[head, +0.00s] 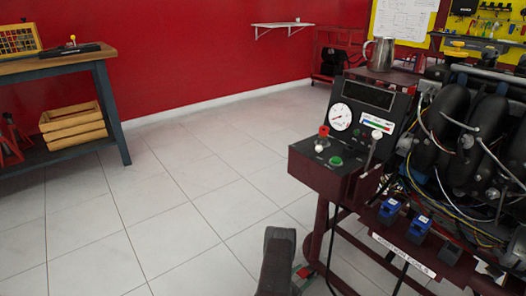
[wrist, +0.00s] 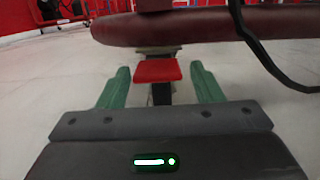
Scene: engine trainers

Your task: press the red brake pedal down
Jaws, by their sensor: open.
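The red brake pedal (wrist: 157,70) shows in the wrist view as a small flat red pad on a dark stem, under a dark red frame tube. My gripper (wrist: 160,72) is open, with one green finger on each side of the pedal. The fingers look apart from the pad, with gaps on both sides. How far the pad lies from my gripper's dark body is hard to tell. In the head view a small red patch beside my arm, low by the stand's leg, looks like the pedal (head: 304,272); my gripper is mostly hidden there.
The engine stand's dark red tube (wrist: 200,27) crosses just above the pedal. A black cable (wrist: 262,50) hangs at the right. The control box (head: 330,170) and engine (head: 455,130) stand above. Open tiled floor (head: 170,200) lies left, with a workbench (head: 75,63) beyond.

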